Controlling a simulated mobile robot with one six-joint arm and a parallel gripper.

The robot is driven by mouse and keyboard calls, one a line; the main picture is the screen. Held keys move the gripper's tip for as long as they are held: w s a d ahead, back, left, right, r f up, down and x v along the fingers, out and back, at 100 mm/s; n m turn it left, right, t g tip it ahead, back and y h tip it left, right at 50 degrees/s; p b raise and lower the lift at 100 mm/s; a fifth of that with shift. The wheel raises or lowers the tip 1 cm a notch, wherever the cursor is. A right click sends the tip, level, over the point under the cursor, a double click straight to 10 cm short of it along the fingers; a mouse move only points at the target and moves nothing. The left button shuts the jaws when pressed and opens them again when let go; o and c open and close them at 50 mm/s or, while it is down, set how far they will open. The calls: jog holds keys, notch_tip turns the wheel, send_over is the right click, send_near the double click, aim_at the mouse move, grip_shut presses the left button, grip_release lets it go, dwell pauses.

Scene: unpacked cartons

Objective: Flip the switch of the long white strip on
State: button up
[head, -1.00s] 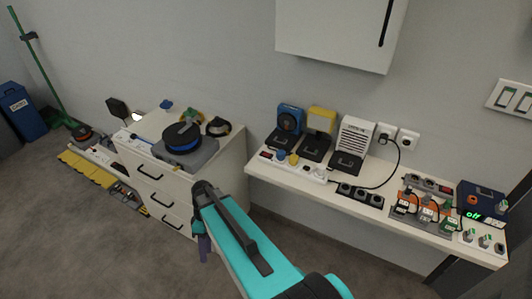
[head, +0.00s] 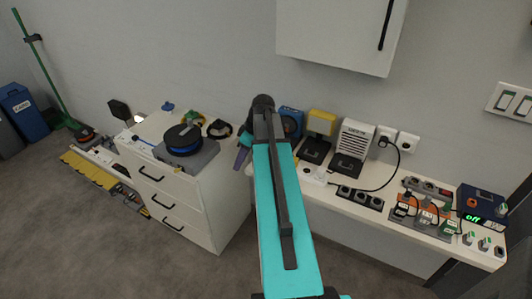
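The long white strip (head: 316,176) lies on the left part of the wall shelf. Most of it, with its switch, is hidden behind my teal arm; only its right end shows. My gripper (head: 242,160) shows as a small purple part hanging below the arm's dark end joint, in front of the shelf's left end. The joint and arm cover much of it. I cannot tell whether its fingers are open or shut, or how far it is from the strip.
On the shelf (head: 345,201) stand a blue device (head: 292,118), a yellow device (head: 321,122) and a white heater-like box (head: 355,139). A black socket block (head: 360,197) lies right of the strip. A drawer cabinet (head: 190,205) stands at left. A white wall cabinet (head: 335,35) hangs above.

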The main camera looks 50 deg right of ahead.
jog(key=s+d+r+m+t+h, duration=0.1)
jog(key=s+d+r+m+h, duration=0.1)
jog(key=s+d+r, duration=0.5)
jog(key=d+r, duration=0.3)
jog(key=d, duration=0.3)
jog(key=shift+s+d+r+t, duration=0.2)
jog(key=shift+d+r+t, duration=0.05)
jog(key=shift+d+t, duration=0.15)
jog(key=shift+f, duration=0.15)
jog(key=shift+p+x, duration=1.8)
jog(key=shift+x, duration=5.05)
grip_shut()
